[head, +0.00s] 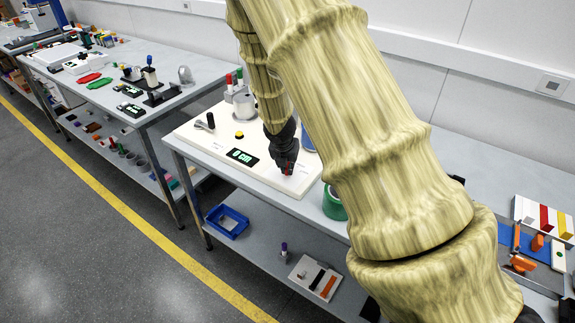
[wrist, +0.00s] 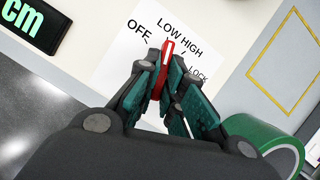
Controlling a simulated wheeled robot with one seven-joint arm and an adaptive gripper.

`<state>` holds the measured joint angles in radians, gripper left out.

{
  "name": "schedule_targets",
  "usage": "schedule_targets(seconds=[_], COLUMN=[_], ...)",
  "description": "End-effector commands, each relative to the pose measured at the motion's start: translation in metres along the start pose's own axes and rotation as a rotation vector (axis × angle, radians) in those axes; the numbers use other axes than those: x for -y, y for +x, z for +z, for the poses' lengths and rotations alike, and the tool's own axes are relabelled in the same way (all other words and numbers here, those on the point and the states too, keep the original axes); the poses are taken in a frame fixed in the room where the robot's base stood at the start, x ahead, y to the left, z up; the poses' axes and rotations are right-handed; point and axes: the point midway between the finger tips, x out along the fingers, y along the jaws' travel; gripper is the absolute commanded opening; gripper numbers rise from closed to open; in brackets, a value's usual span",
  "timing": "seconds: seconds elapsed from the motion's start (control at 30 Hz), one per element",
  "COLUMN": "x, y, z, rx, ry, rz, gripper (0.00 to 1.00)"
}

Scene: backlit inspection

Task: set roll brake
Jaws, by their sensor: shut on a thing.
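The brake knob is a red bar (wrist: 165,62) with a white pointer line, seen in the wrist view on a white label plate (wrist: 120,62) marked OFF, LOW, HIGH and LOCK. The white line points up the picture, roughly toward LOW; the exact setting is hard to tell. My gripper (wrist: 162,90) is shut on the knob, one teal-padded finger on each side. In the head view my gripper (head: 287,170) reaches down to the right part of the cream panel (head: 205,150), and only a little red of the knob shows. A green-lit display (head: 242,157) reads in cm.
A green tape roll (head: 333,203) lies right of the panel; it also shows in the wrist view (wrist: 262,140). A yellow button (head: 239,135), a black-knobbed lever (head: 207,122) and grey posts (head: 243,103) stand on the panel. My arm hides the table's middle right.

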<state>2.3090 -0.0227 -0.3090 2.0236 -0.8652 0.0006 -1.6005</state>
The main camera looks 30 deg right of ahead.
Motion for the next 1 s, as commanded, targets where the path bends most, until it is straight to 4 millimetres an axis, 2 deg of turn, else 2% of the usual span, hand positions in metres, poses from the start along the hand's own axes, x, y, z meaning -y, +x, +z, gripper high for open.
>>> schedule_targets(seconds=[0.37, 1.0], x=[-0.0015, -0.0084], y=[-0.0026, 0.0002], z=[0.0009, 0.0035], rx=[-0.001, -0.001], ry=[0.131, 0.678], rz=[-0.056, -0.282], gripper=[0.0, 0.0])
